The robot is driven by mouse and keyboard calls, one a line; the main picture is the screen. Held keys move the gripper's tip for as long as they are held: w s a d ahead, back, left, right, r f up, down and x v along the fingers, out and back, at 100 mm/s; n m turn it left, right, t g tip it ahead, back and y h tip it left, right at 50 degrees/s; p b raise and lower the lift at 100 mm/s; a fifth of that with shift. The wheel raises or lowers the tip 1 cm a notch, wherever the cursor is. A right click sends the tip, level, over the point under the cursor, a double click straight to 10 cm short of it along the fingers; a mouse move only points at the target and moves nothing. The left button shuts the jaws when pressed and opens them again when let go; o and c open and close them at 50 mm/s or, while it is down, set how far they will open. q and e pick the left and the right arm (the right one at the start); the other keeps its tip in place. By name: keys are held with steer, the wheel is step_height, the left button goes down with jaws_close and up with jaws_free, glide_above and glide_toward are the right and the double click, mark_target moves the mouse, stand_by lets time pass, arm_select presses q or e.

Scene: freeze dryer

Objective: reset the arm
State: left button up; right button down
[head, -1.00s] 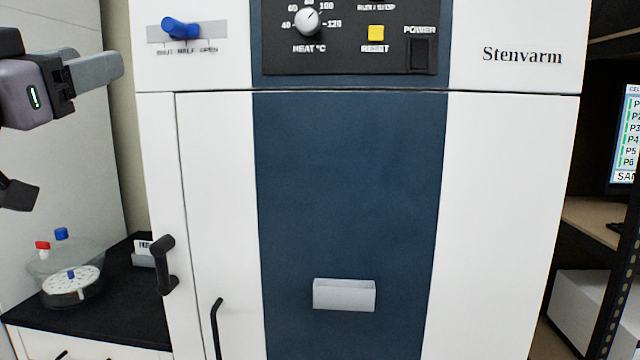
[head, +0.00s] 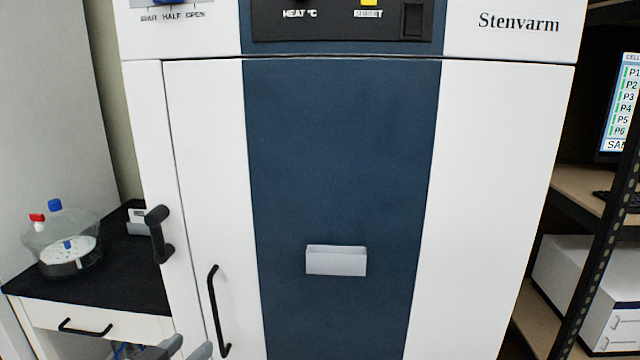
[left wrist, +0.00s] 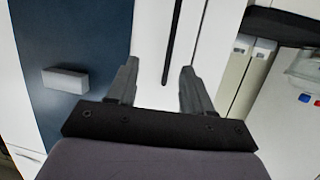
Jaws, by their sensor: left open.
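My left gripper (left wrist: 157,88) is open and empty in the left wrist view, its two fingers apart in front of the white cabinet front. The holder also shows in the left wrist view (left wrist: 66,80). My right gripper is in neither view.
A black lever handle (head: 159,234) and a long black door handle (head: 217,310) stick out from the dryer's left side. A clear vessel with red and blue caps (head: 62,245) stands on the black counter (head: 140,287). Shelving with a monitor (head: 622,105) is at right.

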arm_select(q)
steer(key=s+d+f+g+y, duration=0.1)
steer(key=s+f+g, duration=0.3)
steer(key=s+f, duration=1.6)
steer(key=shift+s+d+f+p, duration=0.3)
steer(key=shift+s+d+p, duration=0.05)
steer(key=shift+s+p, duration=0.15)
stand_by(0.3)
